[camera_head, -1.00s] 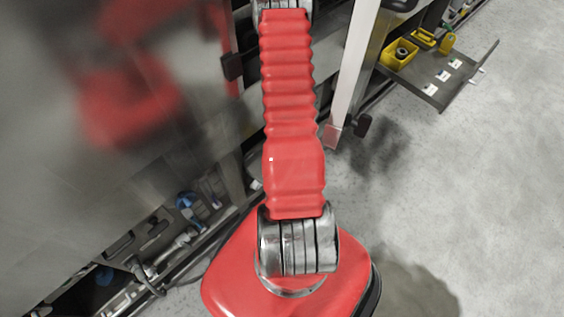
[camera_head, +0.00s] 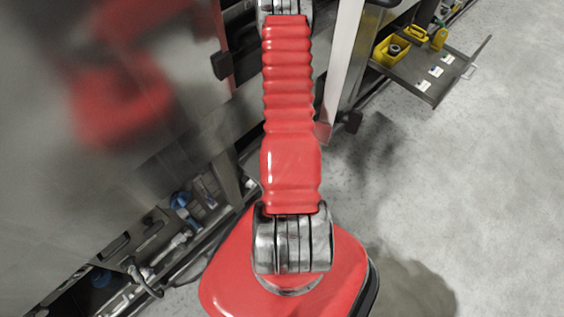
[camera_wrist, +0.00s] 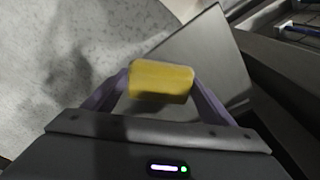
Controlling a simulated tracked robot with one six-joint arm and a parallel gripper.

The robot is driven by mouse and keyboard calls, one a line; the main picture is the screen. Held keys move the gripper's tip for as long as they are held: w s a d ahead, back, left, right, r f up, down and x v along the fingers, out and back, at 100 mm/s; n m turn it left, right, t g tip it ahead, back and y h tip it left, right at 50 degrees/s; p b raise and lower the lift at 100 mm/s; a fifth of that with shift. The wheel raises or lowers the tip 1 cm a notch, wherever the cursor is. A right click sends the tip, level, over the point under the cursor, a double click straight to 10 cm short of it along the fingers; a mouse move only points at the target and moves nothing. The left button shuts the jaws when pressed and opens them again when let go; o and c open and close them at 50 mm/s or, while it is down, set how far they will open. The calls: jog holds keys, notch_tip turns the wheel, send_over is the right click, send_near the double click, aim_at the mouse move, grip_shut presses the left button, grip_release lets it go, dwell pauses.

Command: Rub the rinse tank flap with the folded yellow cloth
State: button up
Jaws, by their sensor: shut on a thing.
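The folded yellow cloth (camera_wrist: 160,80) is a small thick block in the middle of the wrist view. My gripper (camera_wrist: 160,88) is shut on it, with one purple-grey finger on each side. A flat grey panel (camera_wrist: 205,48) lies beyond the cloth in that view. I cannot tell whether this panel is the rinse tank flap, or whether the cloth touches it. The cloth and my gripper do not show in the head view.
A shiny steel machine wall (camera_head: 60,150) fills the left of the head view. A pale upright panel (camera_head: 340,60) stands right of my arm. A dark tray (camera_head: 432,80) with a yellow bin (camera_head: 391,50) juts out at upper right. The floor (camera_head: 480,180) on the right is clear.

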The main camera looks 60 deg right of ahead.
jog(key=shift+w+a+f, duration=0.1)
jog(key=shift+a+f, duration=0.05)
jog(key=shift+a, duration=0.2)
jog(key=shift+w+a+r, duration=0.1)
jog(key=shift+a+r, duration=0.1)
jog(key=shift+a, duration=0.25)
jog(key=shift+a+f, duration=0.15)
jog(key=shift+a, duration=0.25)
jog(key=shift+w+a, duration=0.25)
jog(key=shift+a, duration=0.35)
jog(key=shift+r, duration=4.15)
